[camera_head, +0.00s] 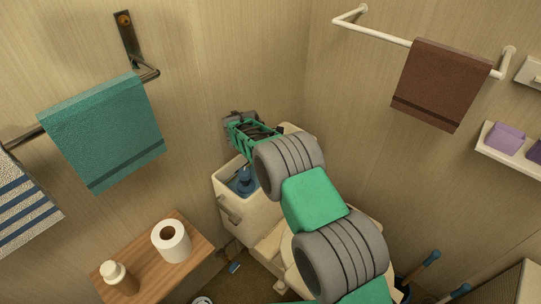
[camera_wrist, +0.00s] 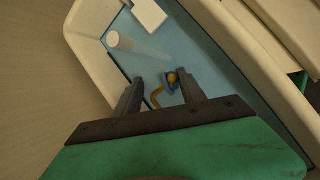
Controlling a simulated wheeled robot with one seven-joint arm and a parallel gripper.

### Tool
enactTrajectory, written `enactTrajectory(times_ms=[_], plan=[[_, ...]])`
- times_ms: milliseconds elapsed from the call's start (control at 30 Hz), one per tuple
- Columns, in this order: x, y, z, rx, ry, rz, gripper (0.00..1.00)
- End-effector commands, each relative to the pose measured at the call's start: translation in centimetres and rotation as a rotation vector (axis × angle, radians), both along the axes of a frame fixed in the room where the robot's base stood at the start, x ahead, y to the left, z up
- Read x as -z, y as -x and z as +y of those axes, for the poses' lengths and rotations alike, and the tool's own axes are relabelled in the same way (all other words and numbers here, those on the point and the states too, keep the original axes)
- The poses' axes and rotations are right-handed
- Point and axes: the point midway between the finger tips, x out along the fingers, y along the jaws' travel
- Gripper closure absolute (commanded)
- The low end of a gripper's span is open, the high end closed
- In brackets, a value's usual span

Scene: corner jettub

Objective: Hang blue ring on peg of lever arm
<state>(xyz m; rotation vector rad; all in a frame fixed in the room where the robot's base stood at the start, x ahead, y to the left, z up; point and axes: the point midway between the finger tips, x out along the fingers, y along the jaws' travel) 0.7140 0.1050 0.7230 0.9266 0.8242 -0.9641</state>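A small blue ring (camera_wrist: 171,87) shows inside the open toilet tank in the wrist view, close to the right fingertip. An orange-yellow rounded tip (camera_wrist: 172,77) shows at the ring, and a bent orange-yellow piece (camera_wrist: 156,97) lies just left of it. I cannot tell which of these is the lever arm's peg, or whether the ring is around it. My gripper (camera_wrist: 160,79) is open over the tank, its two dark fingers apart. Whether the right finger touches the ring is unclear. In the head view, my arm partly hides the tank (camera_head: 232,211).
In the wrist view, a white tube (camera_wrist: 114,40) and a white block (camera_wrist: 150,13) stand in the tank, inside its cream rim (camera_wrist: 82,30). A wooden shelf (camera_head: 150,262) with a paper roll (camera_head: 171,241) is left of the tank. A green towel (camera_head: 103,132) hangs on the left wall.

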Motion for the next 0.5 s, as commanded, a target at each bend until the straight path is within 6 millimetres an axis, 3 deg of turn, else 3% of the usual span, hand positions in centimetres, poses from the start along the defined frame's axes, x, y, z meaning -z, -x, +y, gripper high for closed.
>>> enactTrajectory(times_ms=[267, 500], plan=[[-0.3, 0.2, -0.2, 0.005, 0.002, 0.004, 0.52], [-4.3, 1.6, 1.4, 0.001, 0.001, -0.001, 0.52]])
